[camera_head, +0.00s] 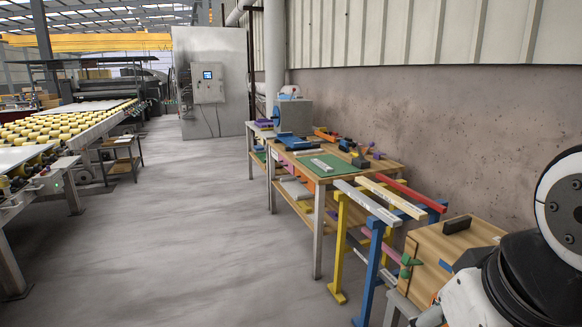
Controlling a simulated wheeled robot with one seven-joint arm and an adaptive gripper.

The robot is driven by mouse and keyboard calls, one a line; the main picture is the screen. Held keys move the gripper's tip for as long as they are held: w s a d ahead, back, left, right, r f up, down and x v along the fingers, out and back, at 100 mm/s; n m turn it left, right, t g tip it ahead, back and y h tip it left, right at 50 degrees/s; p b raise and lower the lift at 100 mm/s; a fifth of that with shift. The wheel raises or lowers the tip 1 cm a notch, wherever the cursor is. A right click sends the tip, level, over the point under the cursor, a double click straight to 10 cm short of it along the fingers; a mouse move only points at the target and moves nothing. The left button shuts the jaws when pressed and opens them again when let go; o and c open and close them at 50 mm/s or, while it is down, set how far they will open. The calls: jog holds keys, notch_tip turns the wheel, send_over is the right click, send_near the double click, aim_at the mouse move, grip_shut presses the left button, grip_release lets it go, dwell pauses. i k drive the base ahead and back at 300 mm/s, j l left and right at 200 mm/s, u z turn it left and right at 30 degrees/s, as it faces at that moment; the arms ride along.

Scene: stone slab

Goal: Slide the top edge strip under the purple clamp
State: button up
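Three long strips lie side by side across a yellow and blue trestle at the right: a grey-white strip (367,203), a cream strip (392,197) and a red strip (412,194). I cannot tell which one is the top edge strip. A small purple item (377,155) lies on the wooden workbench, and another purple item (264,123) is on the farther table. Both are too small to tell whether either is a clamp. My gripper is out of view; only white and black links of my arm show at the lower right.
The wooden workbench (387,166) carries a green mat (344,168), tools and a white piece. A wooden box (440,250) stands right of the yellow trestle (339,250). A roller conveyor (70,125) runs along the left. The grey floor (190,230) between is clear.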

aim_at(325, 167)
jog(key=i+u, duration=0.35)
jog(key=i, duration=1.7)
jog(key=i+j+z, duration=0.1)
jog(key=i+z, duration=0.15)
jog(key=i, duration=0.25)
jog(key=i+j+z, duration=0.25)
jog(key=i, duration=0.25)
jog(key=i+j+z, duration=0.25)
jog(key=i, duration=0.25)
jog(key=i+j+z, duration=0.25)
jog(key=z, duration=0.2)
jog(key=i+j+z, duration=0.35)
jog(key=z, duration=0.15)
jog(key=i+j+z, duration=0.2)
jog(key=j+z, duration=0.25)
jog(key=i+j+z, duration=0.15)
jog(key=j+z, duration=0.35)
